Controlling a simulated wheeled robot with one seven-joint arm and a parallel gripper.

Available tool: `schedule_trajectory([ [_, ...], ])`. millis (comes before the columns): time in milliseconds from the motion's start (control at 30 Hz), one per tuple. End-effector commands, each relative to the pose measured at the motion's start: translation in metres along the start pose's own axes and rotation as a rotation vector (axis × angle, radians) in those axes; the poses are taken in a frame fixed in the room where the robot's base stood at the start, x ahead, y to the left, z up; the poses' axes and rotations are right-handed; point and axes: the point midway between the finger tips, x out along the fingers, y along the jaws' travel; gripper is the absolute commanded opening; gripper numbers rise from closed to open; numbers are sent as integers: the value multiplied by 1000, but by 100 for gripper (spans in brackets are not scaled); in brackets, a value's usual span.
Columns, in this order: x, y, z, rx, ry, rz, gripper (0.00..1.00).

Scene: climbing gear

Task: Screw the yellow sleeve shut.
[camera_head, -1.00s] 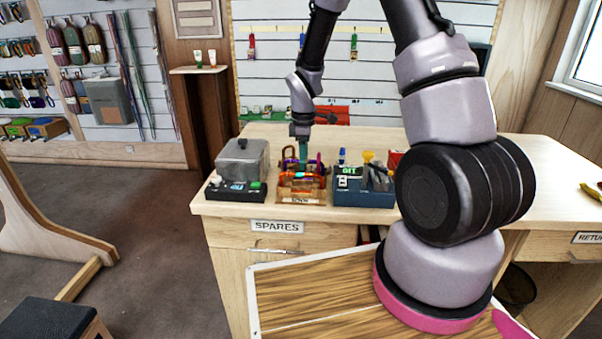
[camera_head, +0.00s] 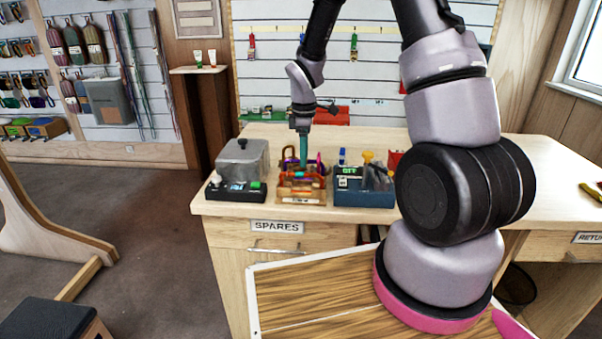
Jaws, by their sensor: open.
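A small wooden stand (camera_head: 302,198) near the table's front edge bears several coloured carabiners. An orange carabiner (camera_head: 287,180) shows at its front and a purple one (camera_head: 289,161) stands farther back. A small orange-yellow piece (camera_head: 308,188) shows low at the stand's front; I cannot tell whether it is the yellow sleeve, or how far the sleeve is screwed. My gripper (camera_head: 303,164) points down with teal fingers over the stand, among or just behind the carabiners. It is open. Whether its fingers touch anything is too small to tell.
A grey lidded box (camera_head: 242,158) and a black device (camera_head: 236,190) with a small screen stand left of the stand.

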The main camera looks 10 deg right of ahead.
Motion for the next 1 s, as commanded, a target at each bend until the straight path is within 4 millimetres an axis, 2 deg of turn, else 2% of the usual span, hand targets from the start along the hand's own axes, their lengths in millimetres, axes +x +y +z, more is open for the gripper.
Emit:
schedule_trajectory([
  [1000,1,14,0,0,-1,-1,55],
])
